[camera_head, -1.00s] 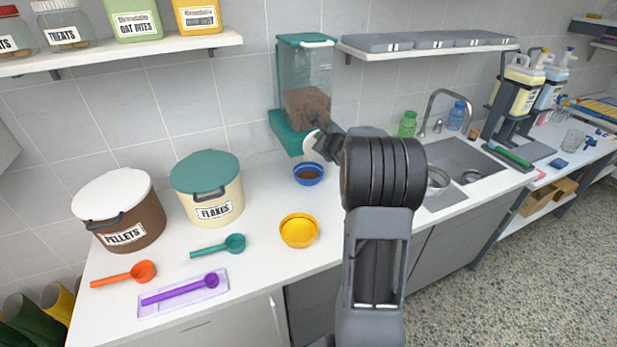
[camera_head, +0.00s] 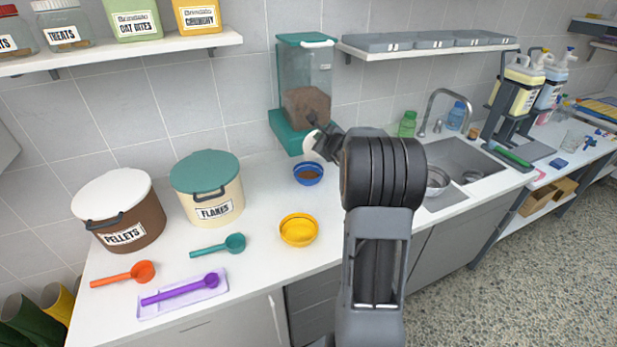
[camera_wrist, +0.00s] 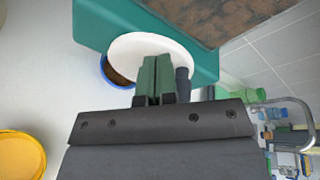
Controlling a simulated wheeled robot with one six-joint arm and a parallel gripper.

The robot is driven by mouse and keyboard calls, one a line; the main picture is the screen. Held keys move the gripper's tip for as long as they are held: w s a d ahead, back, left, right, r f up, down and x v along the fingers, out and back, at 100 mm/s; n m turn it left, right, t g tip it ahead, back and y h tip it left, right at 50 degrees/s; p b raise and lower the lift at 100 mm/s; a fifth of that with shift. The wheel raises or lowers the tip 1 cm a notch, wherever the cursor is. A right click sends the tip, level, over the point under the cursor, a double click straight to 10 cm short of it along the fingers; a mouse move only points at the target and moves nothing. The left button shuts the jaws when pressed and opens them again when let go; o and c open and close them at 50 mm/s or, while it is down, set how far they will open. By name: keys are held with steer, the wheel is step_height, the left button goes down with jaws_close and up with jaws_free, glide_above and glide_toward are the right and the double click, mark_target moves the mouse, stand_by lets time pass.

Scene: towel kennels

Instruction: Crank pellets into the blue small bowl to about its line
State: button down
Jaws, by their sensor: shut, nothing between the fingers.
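The teal pellet dispenser (camera_head: 306,82) stands against the wall, with brown pellets behind its clear front. Its white round crank disc (camera_head: 310,143) faces out at the lower front and also shows in the wrist view (camera_wrist: 126,50). My gripper (camera_head: 318,146) is at the disc; in the wrist view its green fingers (camera_wrist: 155,75) are together in front of the disc, with a dark knob (camera_wrist: 183,84) beside them. Contact with the knob cannot be told. The blue small bowl (camera_head: 308,180) sits on the counter below the dispenser with brown pellets in it. Its line cannot be made out.
A yellow bowl (camera_head: 299,243) stands in front on the counter. Pellets bin (camera_head: 138,215), flakes bin (camera_head: 233,185) and several scoops are at left. The sink (camera_head: 470,160) is right of my arm, and a shelf (camera_head: 430,50) hangs above.

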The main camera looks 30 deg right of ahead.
steer(key=shift+d, duration=0.15)
steer(key=shift+d, duration=0.4)
steer(key=shift+s+d, duration=0.1)
steer(key=shift+d+f+b, duration=0.15)
steer(key=shift+d+b, duration=0.15)
steer(key=shift+d, duration=0.15)
stand_by(0.3)
steer(key=shift+d, duration=0.1)
steer(key=shift+s+d+f+b, duration=0.1)
steer(key=shift+d+f+b, duration=0.1)
steer(key=shift+d+b, duration=0.15)
steer(key=shift+f, duration=0.1)
steer(key=shift+d+f+b, duration=0.3)
steer(key=shift+d+b, duration=0.1)
steer(key=shift+b, duration=0.05)
